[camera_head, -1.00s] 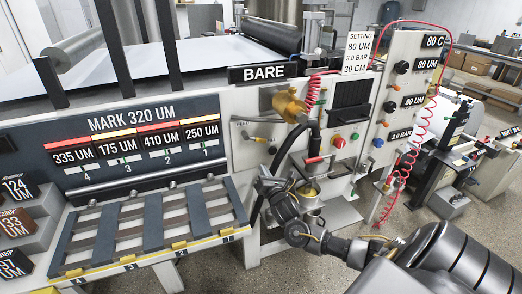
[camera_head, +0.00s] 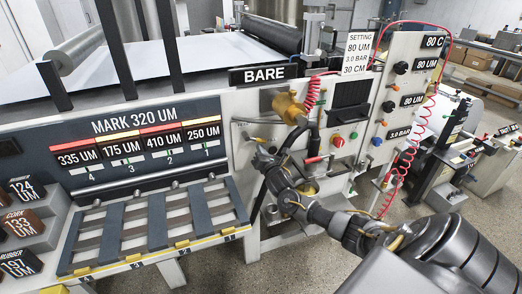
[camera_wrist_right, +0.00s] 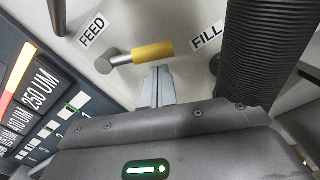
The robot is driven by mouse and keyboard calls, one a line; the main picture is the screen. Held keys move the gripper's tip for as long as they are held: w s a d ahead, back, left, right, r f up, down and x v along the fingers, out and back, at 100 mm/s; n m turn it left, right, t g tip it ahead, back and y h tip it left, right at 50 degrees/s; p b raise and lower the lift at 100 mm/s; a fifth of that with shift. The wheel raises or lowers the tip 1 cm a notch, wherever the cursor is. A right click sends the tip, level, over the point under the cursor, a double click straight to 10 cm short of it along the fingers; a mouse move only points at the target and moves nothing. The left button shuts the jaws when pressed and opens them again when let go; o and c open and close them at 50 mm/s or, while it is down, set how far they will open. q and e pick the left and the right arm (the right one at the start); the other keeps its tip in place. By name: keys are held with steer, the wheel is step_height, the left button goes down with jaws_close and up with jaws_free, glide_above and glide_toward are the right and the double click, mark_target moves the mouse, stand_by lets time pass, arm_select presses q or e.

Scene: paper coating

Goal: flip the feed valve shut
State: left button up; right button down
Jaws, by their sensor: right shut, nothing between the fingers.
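The feed valve lever (camera_wrist_right: 150,52) has a grey pivot and a yellow grip. It is on the pale panel between the FEED label (camera_wrist_right: 91,30) and the FILL label (camera_wrist_right: 207,37). Its grip points right in the right wrist view. In the head view the small lever (camera_head: 259,139) lies nearly level below the brass fitting. My right gripper (camera_wrist_right: 161,69) is shut and empty, its fingertips just below the yellow grip; I cannot tell whether they touch. In the head view the right gripper (camera_head: 260,148) is just below the lever. My left gripper is not in view.
A black ribbed hose (camera_wrist_right: 270,55) runs close to the right of the gripper. The brass fitting (camera_head: 288,105) and red coiled hose (camera_head: 314,92) are above. The slatted rack (camera_head: 155,225) and the MARK 320 UM board (camera_head: 140,145) stand to the left.

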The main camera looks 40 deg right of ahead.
steer(key=r+n+p, duration=0.1)
steer(key=d+r+n+p, duration=0.1)
steer(key=n+p, duration=0.1)
steer(key=shift+s+d+r+n, duration=0.2)
steer(key=shift+r+n, duration=0.1)
steer(key=shift+s+d+r+n+p, duration=0.1)
steer(key=shift+d+n+p, duration=0.05)
steer(key=shift+n+p, duration=0.2)
steer(key=b, duration=0.4)
glide_toward(263, 140)
steer(key=s+f, duration=0.3)
steer(key=f, duration=0.1)
steer(key=shift+a+f, duration=0.1)
steer(key=shift+a, duration=0.3)
